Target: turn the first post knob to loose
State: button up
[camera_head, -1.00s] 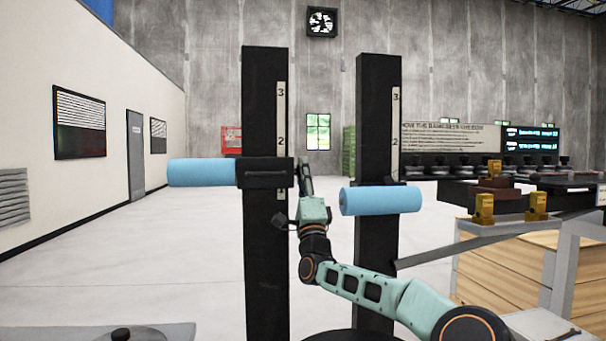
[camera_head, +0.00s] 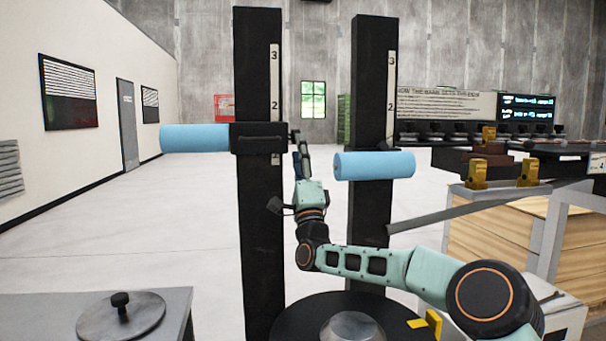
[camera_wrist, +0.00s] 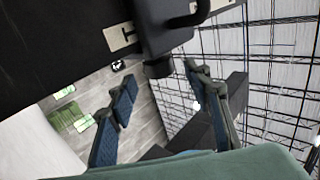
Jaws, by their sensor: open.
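Two black posts stand upright in the head view, the left post (camera_head: 258,230) and the right post (camera_head: 370,110). Each has a numbered scale strip. The left post carries a black collar (camera_head: 258,138) with a blue roller (camera_head: 195,138); the right one carries another blue roller (camera_head: 374,165). My gripper (camera_head: 298,148) is at the right side of the left collar. In the wrist view my open gripper (camera_wrist: 160,78) has a short black knob (camera_wrist: 158,68) on the collar between its fingertips. I cannot tell whether the fingers touch it.
A round dark base (camera_head: 305,320) lies below the posts. A grey table (camera_head: 165,310) with a knobbed metal disc (camera_head: 121,314) is at lower left. A wooden-sided bench (camera_head: 495,235) with yellow blocks stands right. Open floor lies behind.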

jog(key=v, duration=0.7)
